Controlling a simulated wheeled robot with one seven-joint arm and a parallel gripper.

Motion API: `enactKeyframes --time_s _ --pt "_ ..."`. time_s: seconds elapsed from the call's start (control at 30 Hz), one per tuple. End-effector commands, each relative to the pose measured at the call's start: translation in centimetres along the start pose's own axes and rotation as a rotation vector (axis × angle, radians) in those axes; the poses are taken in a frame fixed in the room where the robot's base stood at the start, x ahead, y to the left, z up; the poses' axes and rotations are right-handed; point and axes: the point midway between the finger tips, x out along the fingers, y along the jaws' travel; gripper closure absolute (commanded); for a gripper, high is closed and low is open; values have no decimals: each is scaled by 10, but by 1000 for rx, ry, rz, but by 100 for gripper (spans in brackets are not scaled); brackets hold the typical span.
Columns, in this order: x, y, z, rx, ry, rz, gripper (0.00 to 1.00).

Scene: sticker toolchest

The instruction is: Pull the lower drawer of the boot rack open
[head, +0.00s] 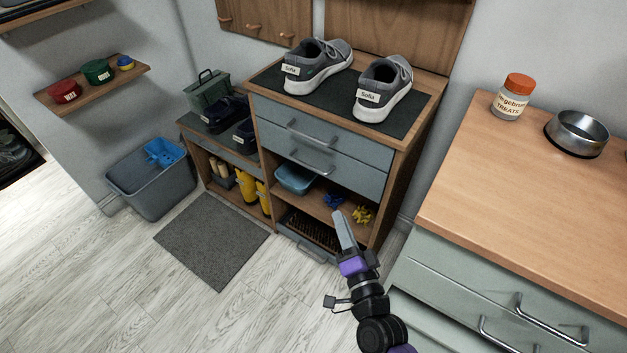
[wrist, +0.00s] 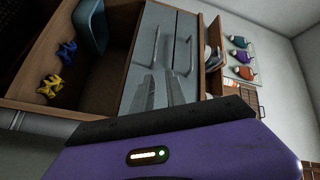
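The boot rack (head: 404,165) is a wooden cabinet with two grey-blue drawer fronts. The upper front (head: 290,112) and the lower front (head: 348,174) look closed, each with a metal bar handle; the lower handle (head: 312,168) is clear in the head view. In the wrist view the rack is turned sideways, with the lower front (wrist: 136,75) left of the upper one. My gripper (head: 339,214) is in front of the rack's right side, below the lower handle in the head view. Its two fingers (wrist: 160,80) are apart with nothing between them, pointing toward the fronts.
Below the drawers, an open shelf holds a blue tub (head: 295,179) and blue and yellow items. A bottom compartment (head: 312,232) has a grey handled front. Sneakers (head: 383,90) stand on top. A green cabinet (head: 460,275) stands close at right.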

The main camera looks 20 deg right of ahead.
Motion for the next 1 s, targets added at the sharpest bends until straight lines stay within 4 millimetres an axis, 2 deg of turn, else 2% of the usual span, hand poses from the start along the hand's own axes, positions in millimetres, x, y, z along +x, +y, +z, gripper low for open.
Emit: enactKeyframes --time_s 0.03,0.1,0.2,0.3,0.57,0.8,1.0 --pt "26 10 12 63 17 -13 83" --pt "54 12 19 145 33 -22 83" --pt "85 13 28 240 50 -30 83" --pt "106 10 32 305 62 -36 83" --pt "133 7 34 354 70 -41 83" --pt "169 7 31 352 70 -41 83" --pt "191 6 29 350 70 -40 83"
